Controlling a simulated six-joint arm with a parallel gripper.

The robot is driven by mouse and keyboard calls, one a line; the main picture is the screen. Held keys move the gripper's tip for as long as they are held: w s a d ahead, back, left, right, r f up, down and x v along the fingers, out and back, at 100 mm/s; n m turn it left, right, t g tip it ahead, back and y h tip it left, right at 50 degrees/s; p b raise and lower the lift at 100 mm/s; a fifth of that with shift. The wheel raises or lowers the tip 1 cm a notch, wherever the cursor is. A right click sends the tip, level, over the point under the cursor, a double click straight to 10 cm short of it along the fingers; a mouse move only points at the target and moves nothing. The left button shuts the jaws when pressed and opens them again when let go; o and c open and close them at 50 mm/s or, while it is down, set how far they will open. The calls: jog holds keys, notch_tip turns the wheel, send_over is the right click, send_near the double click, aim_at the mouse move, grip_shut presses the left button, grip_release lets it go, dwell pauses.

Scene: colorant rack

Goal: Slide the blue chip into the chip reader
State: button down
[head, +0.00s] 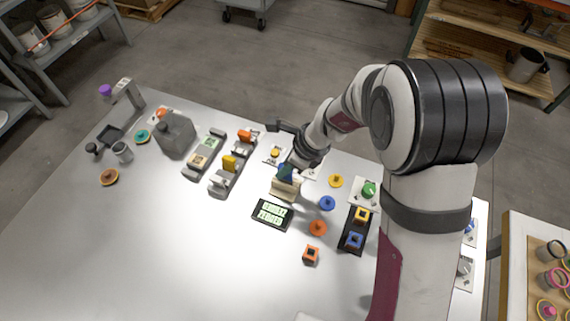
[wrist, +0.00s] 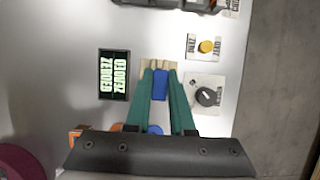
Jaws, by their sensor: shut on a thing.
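The blue chip (wrist: 160,84) is between the teal fingers of my gripper (wrist: 160,76) in the wrist view. My gripper is shut on it. The chip's far end overlaps the near edge of the beige chip reader (wrist: 157,63). I cannot tell whether the chip is in the slot or just over it. In the head view my gripper (head: 287,173) is directly over the beige reader (head: 285,189), and its fingers mostly hide the chip. A dark display (head: 271,211) with pale green lettering lies beside the reader.
A blue disc (head: 327,203), an orange disc (head: 318,228) and a yellow disc (head: 336,181) lie right of the reader. A black tray (head: 352,243) holds a yellow and a blue block. An orange block (head: 311,255) stands nearby. The table's left front is clear.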

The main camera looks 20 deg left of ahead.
aim_at(285, 179)
jog(key=shift+f, duration=1.6)
jog(key=c, duration=0.7)
grip_release()
jog(key=v, duration=1.5)
jog(key=shift+d+r, duration=0.15)
jog(key=shift+r, duration=0.2)
jog(key=s+d+r+n+h, duration=0.2)
jog(key=s+d+r+n, duration=0.1)
jog(key=s+d+n, duration=0.9)
jog(key=s+d, duration=0.4)
jog(key=s, duration=0.4)
jog(key=shift+r+h, duration=0.2)
jog(key=shift+h, duration=0.2)
